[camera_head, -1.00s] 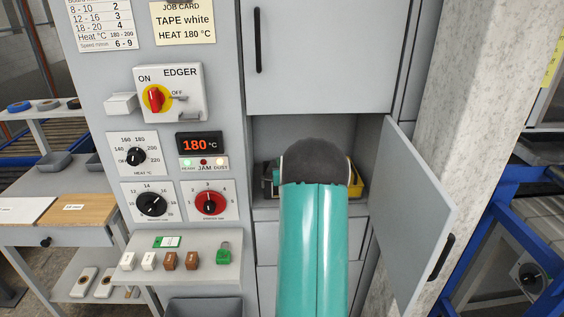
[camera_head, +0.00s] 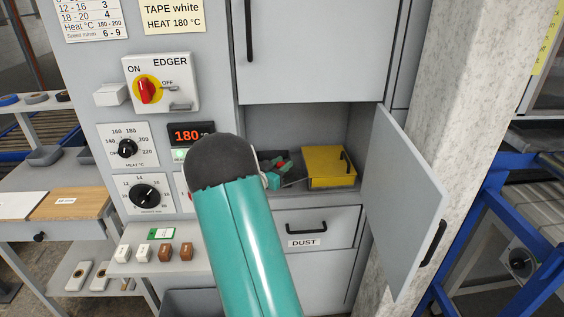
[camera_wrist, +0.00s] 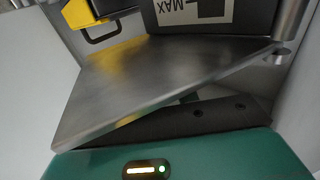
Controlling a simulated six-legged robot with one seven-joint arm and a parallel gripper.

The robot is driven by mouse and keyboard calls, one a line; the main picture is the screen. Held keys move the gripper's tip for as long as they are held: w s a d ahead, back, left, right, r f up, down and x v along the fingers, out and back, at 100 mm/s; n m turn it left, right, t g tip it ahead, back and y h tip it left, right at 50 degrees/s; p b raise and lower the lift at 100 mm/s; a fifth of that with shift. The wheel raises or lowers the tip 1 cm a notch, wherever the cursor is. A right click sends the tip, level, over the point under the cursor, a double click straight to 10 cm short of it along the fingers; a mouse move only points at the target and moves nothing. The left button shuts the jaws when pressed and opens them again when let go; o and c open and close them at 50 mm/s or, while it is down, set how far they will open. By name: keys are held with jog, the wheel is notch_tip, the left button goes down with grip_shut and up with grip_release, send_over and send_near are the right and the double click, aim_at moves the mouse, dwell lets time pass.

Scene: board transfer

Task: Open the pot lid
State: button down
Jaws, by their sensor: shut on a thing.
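A flat grey metal plate, apparently the pot lid (camera_wrist: 150,85), lies tilted across the wrist view, right in front of my gripper. Beyond its far edge is a part with a MAX label (camera_wrist: 195,10), upside down in the picture. My gripper (camera_head: 277,174) is inside the open cabinet compartment, left of a yellow box (camera_head: 329,168) with a dark handle. It is shut on the plate, but the plate hides the fingertips in the wrist view. In the head view my arm hides most of the pot.
The cabinet door (camera_head: 402,205) stands open to the right, with a concrete pillar (camera_head: 470,90) beyond it. A drawer marked DUST (camera_head: 306,236) is below the compartment. The EDGER control panel (camera_head: 160,82) is on the left. The yellow box also shows in the wrist view (camera_wrist: 78,14).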

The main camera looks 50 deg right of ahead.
jog(key=shift+s+a+m+g, duration=0.1)
jog(key=shift+a+m+g, duration=0.5)
jog(key=shift+g, duration=0.5)
jog(key=shift+d, duration=0.1)
jog(key=c, duration=1.1)
grip_release()
jog(key=w+a, duration=0.1)
jog(key=a, duration=1.2)
jog(key=shift+w+a, duration=0.35)
jog(key=shift+w, duration=0.05)
